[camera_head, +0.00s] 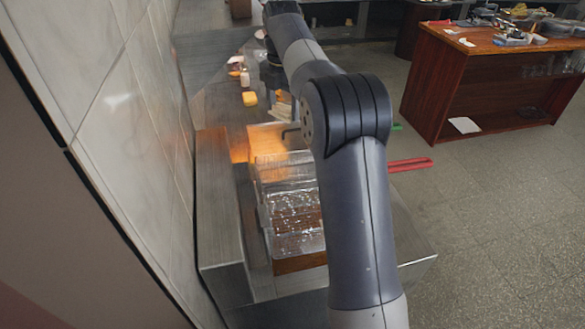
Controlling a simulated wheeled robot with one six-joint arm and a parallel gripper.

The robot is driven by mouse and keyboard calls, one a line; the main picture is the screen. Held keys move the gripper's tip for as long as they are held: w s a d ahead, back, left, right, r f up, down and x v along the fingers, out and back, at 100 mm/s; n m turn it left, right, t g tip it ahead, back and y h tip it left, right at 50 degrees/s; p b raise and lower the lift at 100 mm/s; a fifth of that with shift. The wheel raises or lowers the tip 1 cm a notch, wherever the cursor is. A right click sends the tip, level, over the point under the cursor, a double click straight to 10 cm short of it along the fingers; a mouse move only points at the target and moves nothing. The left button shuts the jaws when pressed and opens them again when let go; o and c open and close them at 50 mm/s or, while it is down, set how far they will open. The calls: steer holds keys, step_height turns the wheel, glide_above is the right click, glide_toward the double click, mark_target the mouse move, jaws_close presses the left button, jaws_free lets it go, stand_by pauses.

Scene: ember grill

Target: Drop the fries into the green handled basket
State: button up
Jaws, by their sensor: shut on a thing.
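My arm runs up the middle of the picture and its end turns down over the counter. My gripper (275,82) shows small and dark there, partly hidden by my own arm; its fingers are hard to make out. Pale sticks that look like the fries (283,114) show just below it, beside my elbow. The green handle (397,127) sticks out to the right from behind my elbow. The basket it belongs to is mostly hidden by my arm. A red handle (410,165) sticks out nearer to me.
Clear, shiny wire baskets or bins (292,205) sit in the counter left of my arm. A yellow block (249,98) and a small bottle (245,79) stand farther back. A tiled wall (130,110) closes the left. A wooden table (470,80) with clutter stands at right; floor between is open.

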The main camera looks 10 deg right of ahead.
steer(key=shift+f, duration=2.65)
steer(key=shift+s, duration=0.1)
steer(key=o, duration=1)
steer(key=shift+o, duration=0.2)
steer(key=shift+r, duration=0.1)
step_height(320, 180, up, 11)
steer(key=shift+f, duration=0.2)
steer(key=shift+f, duration=3.3)
